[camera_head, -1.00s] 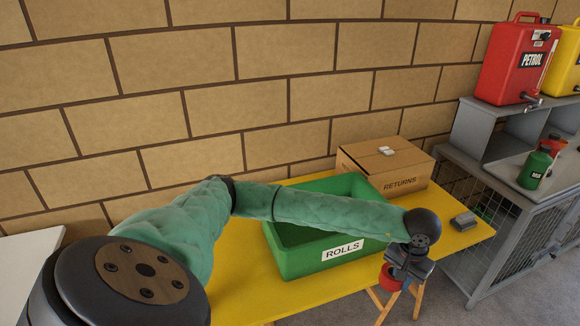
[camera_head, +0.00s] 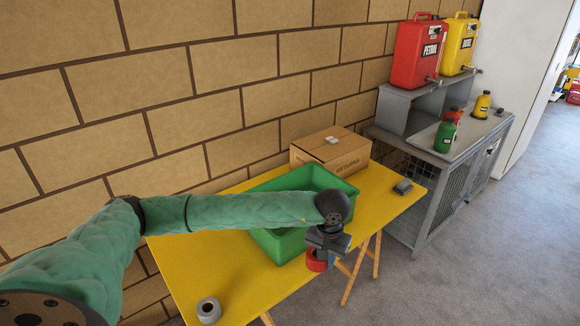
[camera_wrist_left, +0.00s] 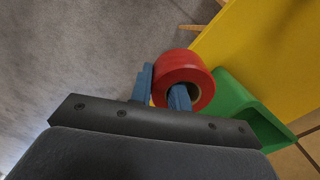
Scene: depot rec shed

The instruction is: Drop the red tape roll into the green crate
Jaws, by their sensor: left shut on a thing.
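The red tape roll (camera_head: 318,261) is held in my left gripper (camera_head: 322,254), in front of the table's front edge. In the left wrist view the red tape roll (camera_wrist_left: 184,72) has one blue finger through its hole and the other outside it, so the left gripper (camera_wrist_left: 162,90) is shut on its wall. The green crate (camera_head: 277,244) stands on the yellow table, just behind and left of the gripper, partly hidden by my left arm. Its green wall (camera_wrist_left: 240,98) also shows in the left wrist view. My right gripper is out of view.
A cardboard box (camera_head: 330,154) stands behind the crate on the yellow table (camera_head: 225,284). A grey tape roll (camera_head: 209,310) lies at the table's front left, and a small grey block (camera_head: 403,187) at the right. A grey cage cabinet (camera_head: 432,190) stands beyond. Open floor lies at front right.

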